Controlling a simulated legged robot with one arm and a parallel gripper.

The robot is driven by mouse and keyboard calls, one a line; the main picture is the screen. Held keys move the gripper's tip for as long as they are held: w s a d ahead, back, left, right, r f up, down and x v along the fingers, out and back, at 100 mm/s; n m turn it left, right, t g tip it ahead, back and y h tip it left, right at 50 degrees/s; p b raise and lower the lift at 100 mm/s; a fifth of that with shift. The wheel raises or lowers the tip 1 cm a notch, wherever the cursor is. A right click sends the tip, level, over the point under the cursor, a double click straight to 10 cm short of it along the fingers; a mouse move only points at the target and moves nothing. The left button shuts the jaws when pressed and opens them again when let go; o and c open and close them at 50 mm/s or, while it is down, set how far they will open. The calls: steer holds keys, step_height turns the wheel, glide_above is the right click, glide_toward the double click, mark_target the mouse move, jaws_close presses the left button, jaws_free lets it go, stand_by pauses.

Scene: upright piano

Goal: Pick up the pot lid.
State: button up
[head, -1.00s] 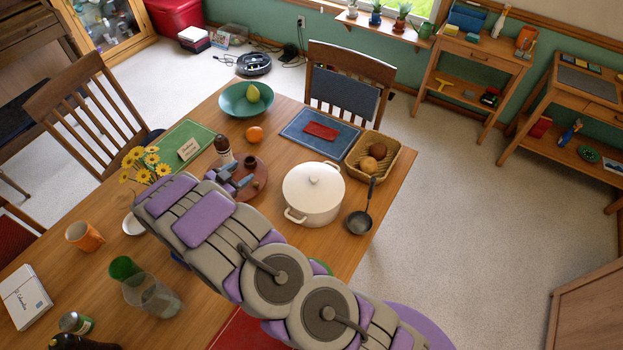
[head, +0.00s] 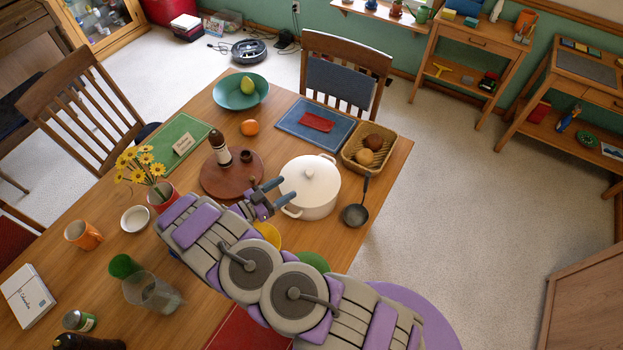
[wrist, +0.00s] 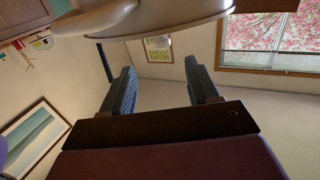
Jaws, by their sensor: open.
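The white pot lid (head: 312,186) sits on the white pot (head: 318,211), with a small knob (head: 309,173) at its centre. The pot stands on the table's right part. My gripper (head: 285,190) is open and empty, its dark fingers pointing at the left edge of the pot and lid. I cannot tell from the head view whether they touch. In the wrist view my open gripper (wrist: 160,85) has nothing between its fingers. A cream rounded surface (wrist: 175,22), seemingly the pot or lid, spans the top beyond the fingers.
A black ladle (head: 357,212) lies right of the pot, and a bread basket (head: 350,160) stands behind it. Left of my gripper are a round brown board (head: 215,183) with a pepper mill (head: 219,148) and a flower pot (head: 163,195). A yellow dish (head: 267,233) lies near my arm.

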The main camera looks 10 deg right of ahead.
mark_target(306, 175)
steer(key=shift+x, duration=0.85)
steer(key=shift+w+f, duration=0.1)
steer(key=shift+w, duration=0.25)
steer(key=x, duration=0.7)
steer(key=shift+s, duration=0.25)
steer(key=shift+a, duration=0.55)
steer(key=shift+c, duration=0.8)
steer(key=shift+d, duration=0.4)
steer(key=c, duration=0.6)
steer(key=shift+a, duration=0.15)
jaws_close()
